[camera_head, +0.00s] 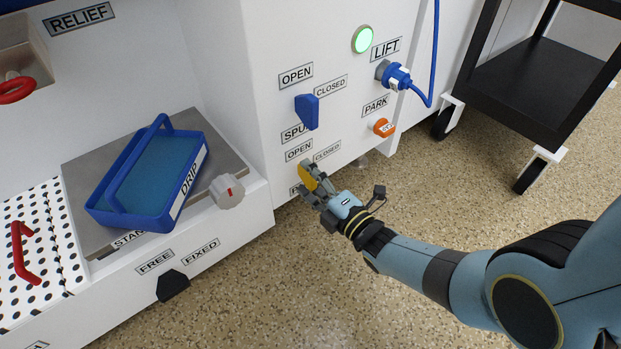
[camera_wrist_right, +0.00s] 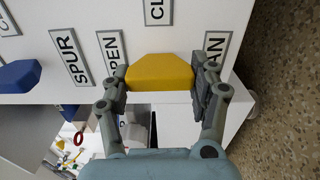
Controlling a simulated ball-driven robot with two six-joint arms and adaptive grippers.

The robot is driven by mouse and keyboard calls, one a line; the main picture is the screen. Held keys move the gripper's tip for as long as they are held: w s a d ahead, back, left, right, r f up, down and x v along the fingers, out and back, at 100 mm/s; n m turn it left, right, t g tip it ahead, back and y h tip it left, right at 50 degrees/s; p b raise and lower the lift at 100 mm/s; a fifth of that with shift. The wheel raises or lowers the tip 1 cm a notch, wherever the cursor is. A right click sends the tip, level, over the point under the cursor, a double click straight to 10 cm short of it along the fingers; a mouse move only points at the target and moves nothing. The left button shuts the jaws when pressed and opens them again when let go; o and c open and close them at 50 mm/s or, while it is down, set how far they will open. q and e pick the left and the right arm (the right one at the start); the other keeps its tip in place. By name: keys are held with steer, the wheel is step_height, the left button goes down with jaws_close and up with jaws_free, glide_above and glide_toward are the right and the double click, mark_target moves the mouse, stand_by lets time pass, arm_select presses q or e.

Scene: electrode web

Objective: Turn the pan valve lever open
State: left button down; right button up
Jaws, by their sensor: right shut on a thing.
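The pan valve lever is a yellow block-like handle (camera_wrist_right: 160,72) low on the white cabinet front, below OPEN and CLOSED labels. In the head view the yellow lever (camera_head: 308,176) is partly hidden by my fingers. My right gripper (camera_head: 316,187) is around it; in the right wrist view its two fingers (camera_wrist_right: 163,88) are shut on the lever's two sides. A label ending in "AN" (camera_wrist_right: 214,52) is partly covered by one finger. My left gripper is not in view.
A blue lever (camera_head: 307,110) sits above on the same panel. A blue DRIP tray (camera_head: 190,190) stands left; a black cart (camera_head: 530,85) stands right.

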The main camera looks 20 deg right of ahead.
steer(key=shift+s+f, duration=0.15)
steer(key=o, duration=1.2)
steer(key=shift+c, duration=0.2)
steer(key=v, duration=1.1)
steer(key=shift+s+d, duration=0.15)
steer(key=shift+s, duration=0.25)
